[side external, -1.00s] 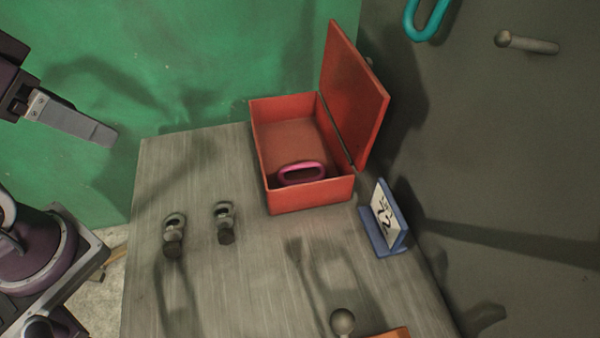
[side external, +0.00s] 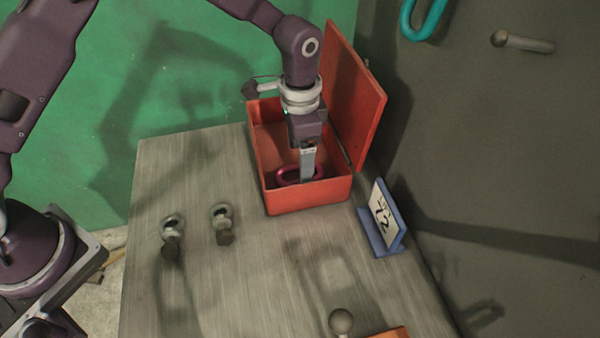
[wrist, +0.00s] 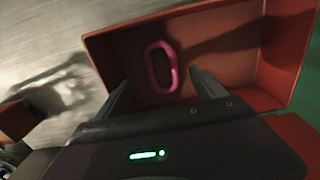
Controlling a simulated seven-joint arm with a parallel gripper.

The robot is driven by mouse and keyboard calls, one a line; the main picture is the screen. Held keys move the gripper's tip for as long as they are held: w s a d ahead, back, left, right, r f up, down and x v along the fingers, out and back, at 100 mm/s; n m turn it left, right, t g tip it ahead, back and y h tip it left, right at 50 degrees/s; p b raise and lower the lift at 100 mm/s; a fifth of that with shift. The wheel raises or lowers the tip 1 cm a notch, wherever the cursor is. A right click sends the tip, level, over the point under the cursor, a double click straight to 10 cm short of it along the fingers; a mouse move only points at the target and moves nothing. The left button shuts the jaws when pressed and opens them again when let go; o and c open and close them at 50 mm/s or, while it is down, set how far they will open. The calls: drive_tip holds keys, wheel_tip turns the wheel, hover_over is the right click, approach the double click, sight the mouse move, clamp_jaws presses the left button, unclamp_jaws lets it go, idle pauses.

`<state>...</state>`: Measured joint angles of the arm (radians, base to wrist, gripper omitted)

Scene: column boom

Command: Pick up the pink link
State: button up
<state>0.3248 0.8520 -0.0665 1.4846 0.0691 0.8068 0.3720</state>
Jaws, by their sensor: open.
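The pink link (side external: 288,176) is an oval ring lying inside the open red box (side external: 309,198), near its front wall. My gripper (side external: 308,178) reaches down into the box, and one finger covers part of the link in the side view. In the wrist view the whole link (wrist: 153,68) shows on the box floor. The two fingers of my gripper (wrist: 160,88) are apart there, one to each side of the link's near end. The gap between them is empty. Whether a finger touches the link cannot be told.
The box's red lid (side external: 354,105) stands up on its right side. Two small grey fittings (side external: 171,238) (side external: 222,225) stand to the left. A teal link (side external: 424,18) and a peg (side external: 523,42) are at the wall.

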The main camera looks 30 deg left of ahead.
drive_tip(key=f, duration=0.4)
drive_tip(key=shift+w+a+f, duration=0.15)
drive_tip(key=shift+w+f, duration=0.05)
drive_tip(key=shift+f, duration=0.1)
drive_tip(key=shift+c, duration=0.4)
drive_tip(key=c, duration=1.6)
wheel_tip(320, 180, up, 10)
drive_tip(key=s+a+n, duration=0.3)
drive_tip(key=a+n, duration=0.1)
drive_tip(key=a, duration=0.6)
drive_tip(key=s+a+n, duration=0.4)
drive_tip(key=a+n, duration=0.1)
drive_tip(key=a, duration=0.5)
drive_tip(key=shift+s+a+f, duration=0.25)
drive_tip(key=shift+s, duration=0.05)
